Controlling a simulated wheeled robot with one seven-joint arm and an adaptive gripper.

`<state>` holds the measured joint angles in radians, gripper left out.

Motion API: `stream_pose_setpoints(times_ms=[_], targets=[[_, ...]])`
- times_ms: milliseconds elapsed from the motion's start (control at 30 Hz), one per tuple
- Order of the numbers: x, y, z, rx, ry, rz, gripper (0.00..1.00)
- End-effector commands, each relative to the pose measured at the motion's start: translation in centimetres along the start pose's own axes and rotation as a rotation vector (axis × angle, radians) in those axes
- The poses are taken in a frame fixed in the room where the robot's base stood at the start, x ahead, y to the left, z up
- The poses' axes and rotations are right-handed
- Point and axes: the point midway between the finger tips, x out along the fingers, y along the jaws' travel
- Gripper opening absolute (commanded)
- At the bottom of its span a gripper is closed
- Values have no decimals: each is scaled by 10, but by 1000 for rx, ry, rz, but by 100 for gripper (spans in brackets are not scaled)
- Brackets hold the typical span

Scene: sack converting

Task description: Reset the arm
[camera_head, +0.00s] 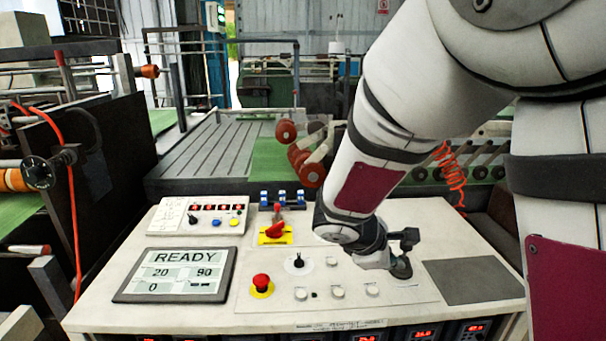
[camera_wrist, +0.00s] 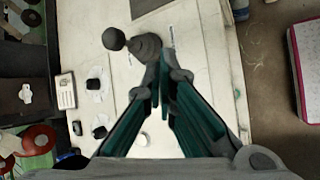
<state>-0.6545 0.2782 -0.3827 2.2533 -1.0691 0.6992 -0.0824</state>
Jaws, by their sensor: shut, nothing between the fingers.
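My gripper (camera_wrist: 160,82) is shut in the wrist view, its teal-lined fingers meeting at the tips with nothing between them. The tips point at the base of a dark lever (camera_wrist: 147,47) with a rubber boot and a round knob. I cannot tell whether they touch it. In the head view my arm reaches down from the upper right over the control desk (camera_head: 110,312). Its end is low over the right part of the desk, beside the lever (camera_head: 401,268). The fingers cannot be made out there.
The desk carries a READY display (camera_head: 178,274), a red push button (camera_head: 261,283), a red rotary switch (camera_head: 276,232) on yellow, a black knob (camera_head: 298,262) and several white buttons. A grey pad (camera_head: 472,280) lies right of the lever. Machinery with rollers stands behind.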

Motion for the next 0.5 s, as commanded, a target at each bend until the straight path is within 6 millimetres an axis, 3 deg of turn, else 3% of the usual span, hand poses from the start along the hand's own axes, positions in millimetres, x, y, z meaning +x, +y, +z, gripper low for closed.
stream_pose_setpoints(times_ms=[200, 500], targets=[[-38, -21, 61, 375, 69, -148, 0], [-102, -66, 117, 845, 184, -334, 0]])
